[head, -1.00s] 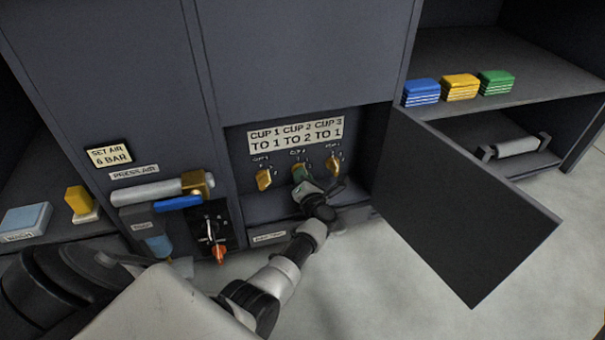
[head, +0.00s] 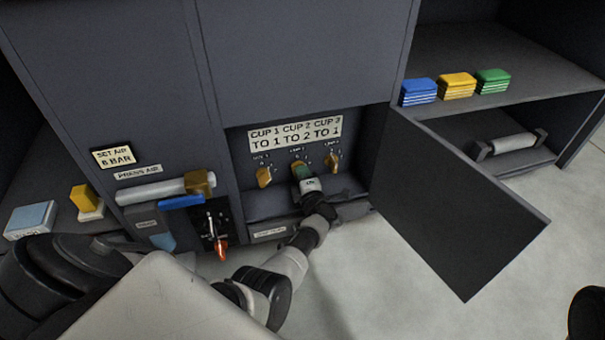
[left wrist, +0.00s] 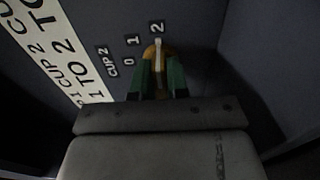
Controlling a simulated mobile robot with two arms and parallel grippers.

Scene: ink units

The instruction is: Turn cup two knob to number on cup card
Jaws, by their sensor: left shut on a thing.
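The cup card (head: 296,133) above the knobs reads CUP 1 TO 1, CUP 2 TO 2, CUP 3 TO 1. The yellow cup two knob (head: 297,165) is the middle of three in the open recess. My left gripper (head: 302,174), with green fingers, is shut on this knob. In the left wrist view the knob (left wrist: 158,50) sits between the fingertips, and its pale pointer line points at the number 2. The numbers 0 and 1 lie to its left. Part of the knob is hidden by the fingers. My right gripper is not in view.
The cup one knob (head: 264,177) and cup three knob (head: 332,161) stand on either side. An open dark door (head: 460,205) hangs right of the recess. A press air panel with a red-tipped lever (head: 221,249) is at left. Coloured stacks (head: 457,86) lie on the right shelf.

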